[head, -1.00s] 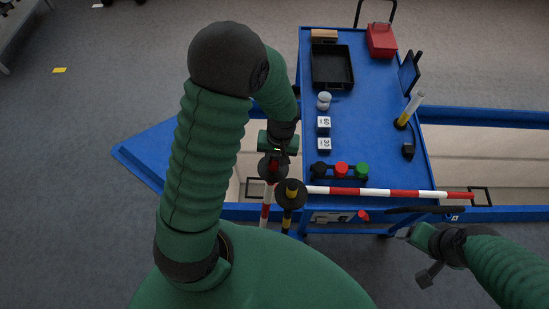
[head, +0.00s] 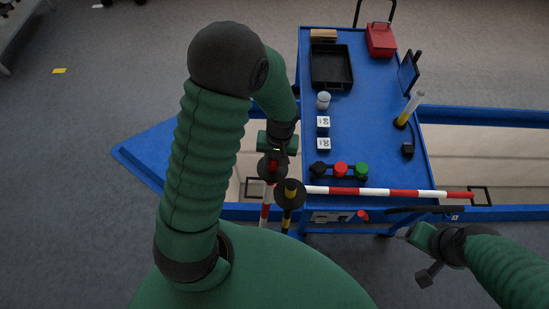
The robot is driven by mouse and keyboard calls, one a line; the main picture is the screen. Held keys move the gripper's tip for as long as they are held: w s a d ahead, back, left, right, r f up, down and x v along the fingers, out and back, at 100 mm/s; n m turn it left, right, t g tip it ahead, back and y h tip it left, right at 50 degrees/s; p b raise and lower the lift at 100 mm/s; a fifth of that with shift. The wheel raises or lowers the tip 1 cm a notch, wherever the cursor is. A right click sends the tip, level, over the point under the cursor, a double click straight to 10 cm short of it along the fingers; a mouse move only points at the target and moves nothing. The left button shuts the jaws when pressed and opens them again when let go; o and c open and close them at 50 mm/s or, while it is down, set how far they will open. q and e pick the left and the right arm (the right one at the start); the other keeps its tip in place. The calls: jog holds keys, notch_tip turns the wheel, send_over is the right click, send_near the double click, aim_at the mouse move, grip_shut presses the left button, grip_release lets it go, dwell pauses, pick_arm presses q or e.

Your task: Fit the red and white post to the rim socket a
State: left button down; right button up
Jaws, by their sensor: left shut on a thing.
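My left gripper (head: 276,152) is shut on the upper end of the red and white post (head: 265,212). The post hangs roughly upright, with a black disc near its top, and its lower part passes in front of the blue rim (head: 240,212). A yellow and black post (head: 288,216) with its own black disc stands close on its right. I cannot make out which spot on the rim is socket a; the post's foot is partly hidden by my own body. My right gripper (head: 408,236) is low at the right, apart from the post; its jaws are too small to read.
A red and white bar (head: 390,192) runs rightward from the yellow and black post across the near end of the blue cart (head: 375,125). The cart carries a black tray (head: 350,84), a red box (head: 381,40) and several small items. Grey floor lies open at the left.

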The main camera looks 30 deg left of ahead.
pick_arm(q)
jog(key=shift+w+a+r+p, duration=0.2)
jog(key=shift+a+r+p, duration=0.1)
jog(key=shift+r+p, duration=0.2)
jog(key=shift+d+r, duration=0.1)
jog(key=shift+r, duration=0.05)
jog(key=shift+s+d, duration=0.1)
jog(key=shift+d, duration=0.05)
jog(key=shift+r+p, duration=1.2)
jog(key=shift+r, duration=0.05)
jog(key=shift+s+r+p, duration=0.1)
jog(key=shift+r+p, duration=1.85)
jog(key=shift+r, duration=0.25)
jog(key=shift+f, duration=0.1)
